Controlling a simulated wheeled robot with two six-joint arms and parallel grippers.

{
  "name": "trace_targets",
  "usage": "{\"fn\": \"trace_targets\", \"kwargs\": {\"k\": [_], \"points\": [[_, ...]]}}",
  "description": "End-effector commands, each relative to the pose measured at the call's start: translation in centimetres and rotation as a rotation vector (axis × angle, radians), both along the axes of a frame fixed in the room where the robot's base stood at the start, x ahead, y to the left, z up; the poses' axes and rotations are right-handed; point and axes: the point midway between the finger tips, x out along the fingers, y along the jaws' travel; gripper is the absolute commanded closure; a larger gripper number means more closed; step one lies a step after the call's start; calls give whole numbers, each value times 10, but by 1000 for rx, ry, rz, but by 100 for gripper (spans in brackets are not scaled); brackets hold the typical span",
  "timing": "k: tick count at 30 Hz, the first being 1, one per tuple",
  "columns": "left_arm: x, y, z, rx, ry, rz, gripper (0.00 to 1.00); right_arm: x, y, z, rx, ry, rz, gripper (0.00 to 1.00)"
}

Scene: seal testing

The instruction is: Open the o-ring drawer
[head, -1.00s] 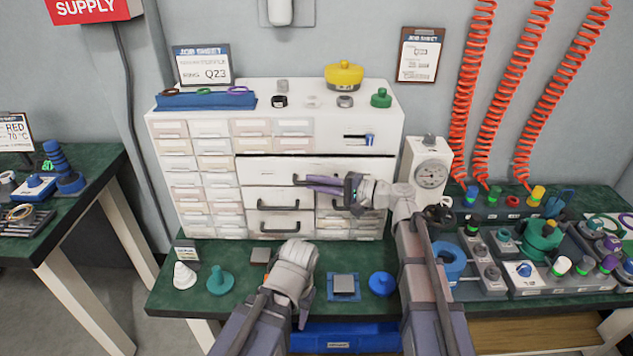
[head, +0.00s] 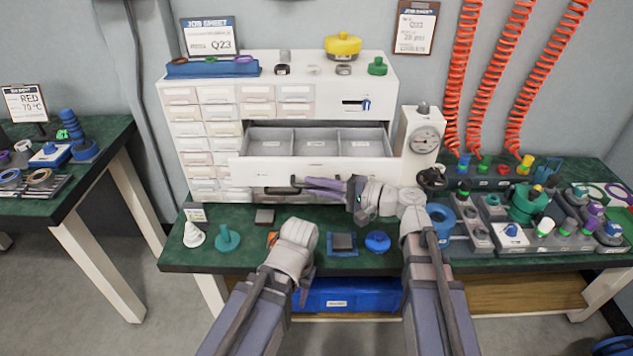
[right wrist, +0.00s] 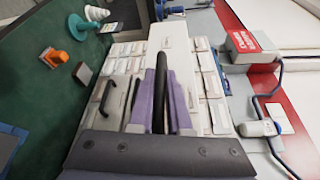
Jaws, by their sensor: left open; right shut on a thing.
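The o-ring drawer (head: 265,172) is the wide white drawer of the cabinet (head: 180,81), and it stands pulled out. Its grey inside (head: 316,143) shows compartments with small labels; I see no rings in them. My right gripper (head: 308,187) is shut on the drawer's black handle at its front. In the right wrist view the dark handle (right wrist: 160,80) lies between the purple fingers of the right gripper (right wrist: 158,108). My left gripper (head: 302,288) is low over the front of the bench, apart from the drawer; its fingers are mostly hidden by its own wrist.
On the green bench below the drawer stand a white cone (head: 193,235), a teal part (head: 227,238), a grey block on a blue base (head: 342,243) and a blue knob (head: 377,242). A dial gauge (head: 425,140) stands close right of the cabinet. Fixtures crowd the right bench.

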Motion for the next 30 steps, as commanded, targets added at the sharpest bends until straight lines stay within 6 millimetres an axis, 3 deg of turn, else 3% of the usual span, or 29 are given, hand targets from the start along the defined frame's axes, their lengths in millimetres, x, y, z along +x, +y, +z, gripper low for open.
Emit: {"fn": "trace_targets", "kwargs": {"k": [11,12,19,26,30], "points": [[0,0,0,0,0,0,50,-2,0,0,0,1,0,100],[0,0,0,0,0,0,50,-2,0,0,0,1,0,79],[0,0,0,0,0,0,50,-2,0,0,1,1,0,54],[0,0,0,0,0,0,50,-2,0,0,1,1,0,54],[0,0,2,0,0,0,50,-6,-11,2,1,1,-1,54]]}}
